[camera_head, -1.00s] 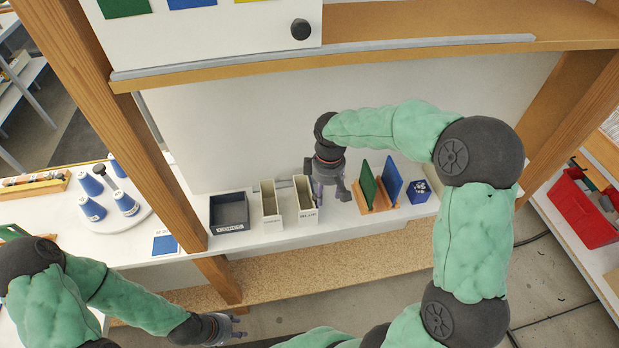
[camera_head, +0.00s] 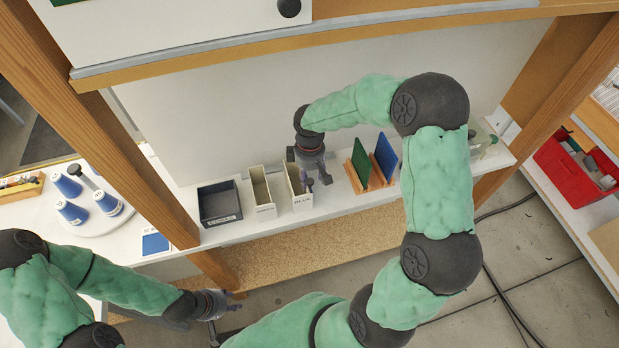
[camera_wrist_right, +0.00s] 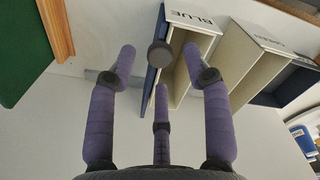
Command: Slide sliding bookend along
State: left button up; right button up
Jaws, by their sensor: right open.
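In the right wrist view, a thin blue upright plate (camera_wrist_right: 161,25) stands along the side of the pale box labelled BLUE (camera_wrist_right: 190,55). A round dark grey knob (camera_wrist_right: 160,54) shows at the plate; this looks like the sliding bookend. My right gripper (camera_wrist_right: 160,66) is open, its three fingers spread around the knob's place in the picture; contact cannot be told. In the head view my right gripper (camera_head: 316,178) is at the right side of the BLUE box (camera_head: 299,200) and hides the plate. My left gripper (camera_head: 222,304) hangs low at the front, its jaws unclear.
Green (camera_head: 361,163) and blue (camera_head: 386,157) panels stand in wooden bases right of my right gripper. A pale box (camera_head: 263,209) and dark tray (camera_head: 220,218) stand left of it. A wooden post (camera_head: 150,190) and overhead shelf (camera_head: 380,35) bound the space.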

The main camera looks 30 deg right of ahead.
jog(key=shift+f, duration=0.95)
grip_shut()
jog(key=s+d, duration=0.2)
jog(key=d, duration=0.8)
jog(key=shift+s+p, duration=0.2)
jog(key=shift+p, duration=0.25)
jog(key=shift+r, duration=0.1)
jog(key=shift+c, duration=0.2)
grip_release()
jog(key=shift+o, duration=0.2)
jog(key=shift+s+d, duration=0.1)
jog(key=shift+d, duration=0.1)
